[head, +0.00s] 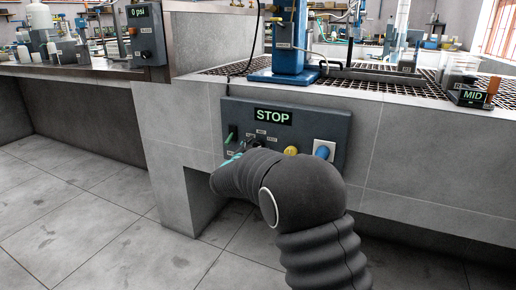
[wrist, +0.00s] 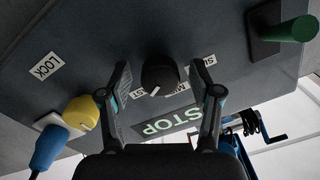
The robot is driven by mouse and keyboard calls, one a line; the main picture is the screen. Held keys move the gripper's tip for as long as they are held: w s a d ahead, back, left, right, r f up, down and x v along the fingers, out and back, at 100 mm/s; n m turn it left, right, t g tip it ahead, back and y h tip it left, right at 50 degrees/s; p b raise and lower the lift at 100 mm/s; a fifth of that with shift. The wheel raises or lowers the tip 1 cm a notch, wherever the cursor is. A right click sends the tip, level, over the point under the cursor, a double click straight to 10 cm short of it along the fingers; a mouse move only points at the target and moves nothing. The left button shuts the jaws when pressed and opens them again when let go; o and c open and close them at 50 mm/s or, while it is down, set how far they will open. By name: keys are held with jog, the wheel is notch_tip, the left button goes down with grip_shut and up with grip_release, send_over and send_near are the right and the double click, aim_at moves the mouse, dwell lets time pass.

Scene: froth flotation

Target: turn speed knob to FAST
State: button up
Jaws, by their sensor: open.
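The black round speed knob (wrist: 160,74) sits on the grey control panel (wrist: 100,30) in the wrist view, with a white pointer mark on it. My gripper (wrist: 157,70) is open, one finger on each side of the knob; I cannot tell whether either touches it. Small white labels beside the knob are partly covered. The STOP display (wrist: 168,124) shows beyond it. In the head view the panel (head: 340,130) is on the front of a grey bench, its display (head: 272,116) reading STOP. My arm hides most of the gripper and knob there.
A green lever (head: 231,135) is left of the knob in the head view. A yellow knob (head: 291,150) and a blue plug (head: 322,152) are to its right. A MID display (head: 472,97) and a 0 psi box (head: 146,35) stand on the benches. The floor at left is clear.

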jog(key=shift+c, duration=0.2)
jog(key=c, duration=1.1)
